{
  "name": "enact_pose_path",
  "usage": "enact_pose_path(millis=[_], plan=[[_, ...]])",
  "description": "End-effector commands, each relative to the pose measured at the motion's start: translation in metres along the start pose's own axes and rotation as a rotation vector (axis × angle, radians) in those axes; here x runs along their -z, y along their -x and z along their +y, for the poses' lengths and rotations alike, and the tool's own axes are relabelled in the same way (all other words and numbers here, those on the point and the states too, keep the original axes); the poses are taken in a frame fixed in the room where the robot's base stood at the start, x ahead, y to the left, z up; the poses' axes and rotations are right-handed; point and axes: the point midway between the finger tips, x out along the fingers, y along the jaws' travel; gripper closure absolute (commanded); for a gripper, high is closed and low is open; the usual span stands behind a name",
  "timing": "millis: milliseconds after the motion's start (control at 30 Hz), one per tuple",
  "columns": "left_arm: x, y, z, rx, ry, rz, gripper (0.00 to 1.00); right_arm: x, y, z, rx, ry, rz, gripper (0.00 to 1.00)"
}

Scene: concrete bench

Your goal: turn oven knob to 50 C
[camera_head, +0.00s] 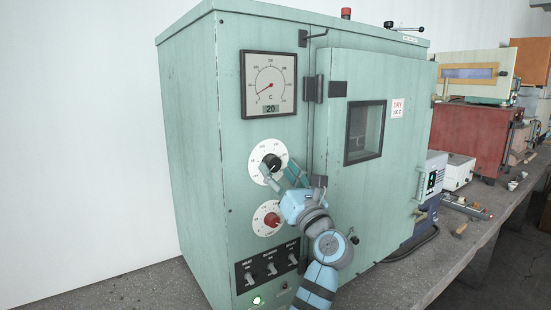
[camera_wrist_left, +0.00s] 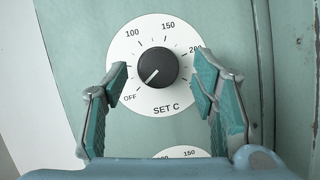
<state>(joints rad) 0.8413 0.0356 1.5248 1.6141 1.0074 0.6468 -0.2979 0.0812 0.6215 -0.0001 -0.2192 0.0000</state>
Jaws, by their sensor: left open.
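The oven (camera_head: 190,150) is a tall pale green cabinet on the bench. Its black set knob (camera_head: 271,162) sits on a white dial (camera_head: 258,157) marked SET C. In the left wrist view the knob (camera_wrist_left: 157,65) has its white pointer line toward the lower left, close to OFF. My left gripper (camera_wrist_left: 160,85) is open, with one finger on each side of the knob and apart from it. In the head view the left gripper (camera_head: 280,177) is at the dial's lower right. The thermometer gauge (camera_head: 268,84) above reads 20. My right gripper is not in view.
A red box (camera_head: 468,135) stands farther along the bench.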

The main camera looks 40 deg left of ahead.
Motion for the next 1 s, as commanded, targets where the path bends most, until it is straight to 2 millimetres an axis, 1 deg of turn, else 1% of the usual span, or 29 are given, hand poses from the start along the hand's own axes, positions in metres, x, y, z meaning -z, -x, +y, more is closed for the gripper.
enact_pose_path(millis=[33, 100, 333, 367, 633, 667, 867, 1000], plan=[[-0.002, -0.005, 0.000, 0.002, -0.001, 0.000, 0.47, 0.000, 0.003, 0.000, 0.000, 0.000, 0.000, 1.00], [-0.001, -0.009, 0.000, 0.003, 0.000, -0.001, 0.47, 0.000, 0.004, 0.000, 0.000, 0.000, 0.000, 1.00], [0.000, -0.009, -0.002, 0.007, 0.002, -0.001, 0.47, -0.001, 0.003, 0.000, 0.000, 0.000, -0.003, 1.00], [0.000, -0.009, -0.002, 0.007, 0.002, -0.001, 0.50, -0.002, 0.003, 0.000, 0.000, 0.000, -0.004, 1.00], [0.000, -0.009, -0.001, 0.006, 0.000, -0.001, 0.94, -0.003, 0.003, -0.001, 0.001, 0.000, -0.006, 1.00], [0.000, -0.009, -0.001, 0.006, 0.000, -0.001, 0.95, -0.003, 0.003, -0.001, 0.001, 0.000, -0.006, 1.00], [0.000, -0.010, 0.000, 0.009, -0.013, 0.001, 0.95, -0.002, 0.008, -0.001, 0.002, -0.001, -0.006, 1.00], [-0.002, -0.011, 0.001, 0.024, -0.047, 0.004, 0.95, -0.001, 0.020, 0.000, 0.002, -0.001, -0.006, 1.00]])
